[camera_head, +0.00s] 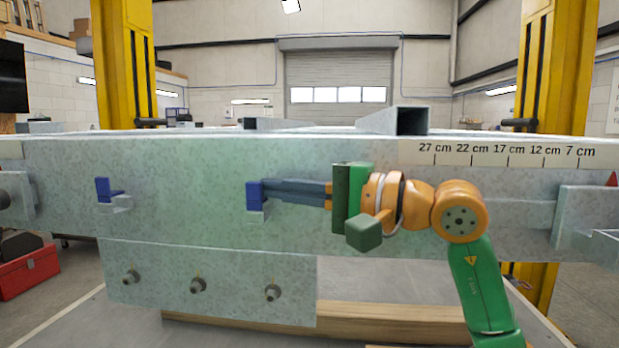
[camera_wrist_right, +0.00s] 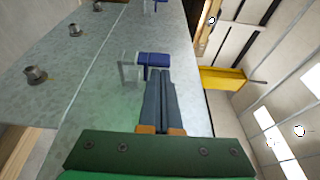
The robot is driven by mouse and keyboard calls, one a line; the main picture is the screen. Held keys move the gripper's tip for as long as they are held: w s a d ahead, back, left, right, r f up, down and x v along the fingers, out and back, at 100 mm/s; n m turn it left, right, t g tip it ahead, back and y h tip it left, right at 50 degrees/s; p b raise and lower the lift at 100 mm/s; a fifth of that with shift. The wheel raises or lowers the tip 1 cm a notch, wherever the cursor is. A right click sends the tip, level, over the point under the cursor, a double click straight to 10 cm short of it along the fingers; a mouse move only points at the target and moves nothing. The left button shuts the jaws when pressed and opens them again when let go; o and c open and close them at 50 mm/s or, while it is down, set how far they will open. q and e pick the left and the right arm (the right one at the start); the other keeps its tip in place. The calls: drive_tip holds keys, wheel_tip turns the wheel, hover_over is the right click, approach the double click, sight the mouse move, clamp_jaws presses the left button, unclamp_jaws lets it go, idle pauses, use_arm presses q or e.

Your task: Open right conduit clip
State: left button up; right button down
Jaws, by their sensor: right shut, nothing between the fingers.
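The right conduit clip (camera_head: 255,194) is a blue piece over a pale grey bracket on the side of the steel beam. It also shows in the wrist view, with its blue part (camera_wrist_right: 153,59) just beyond my fingertips and its pale bracket to the left. My right gripper (camera_head: 268,192) is shut and empty, reaching in from the right. Its fingertips are at the blue part, touching or nearly so; they hide part of the clip. The left conduit clip (camera_head: 108,192), also blue on grey, sits further left on the beam. My left gripper is not in view.
The galvanized beam (camera_head: 190,165) spans the view. A lower plate (camera_head: 160,270) carries several protruding bolts. A ruler strip (camera_head: 480,153) runs along the upper right. Yellow posts (camera_head: 125,65) stand behind. A red toolbox (camera_head: 28,270) is at the left. The beam face between the clips is clear.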

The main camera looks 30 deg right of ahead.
drive_tip(key=shift+w+a, duration=0.3)
drive_tip(key=shift+w, duration=0.05)
drive_tip(key=shift+w, duration=0.1)
drive_tip(key=shift+a+n, duration=0.1)
drive_tip(key=shift+n, duration=0.3)
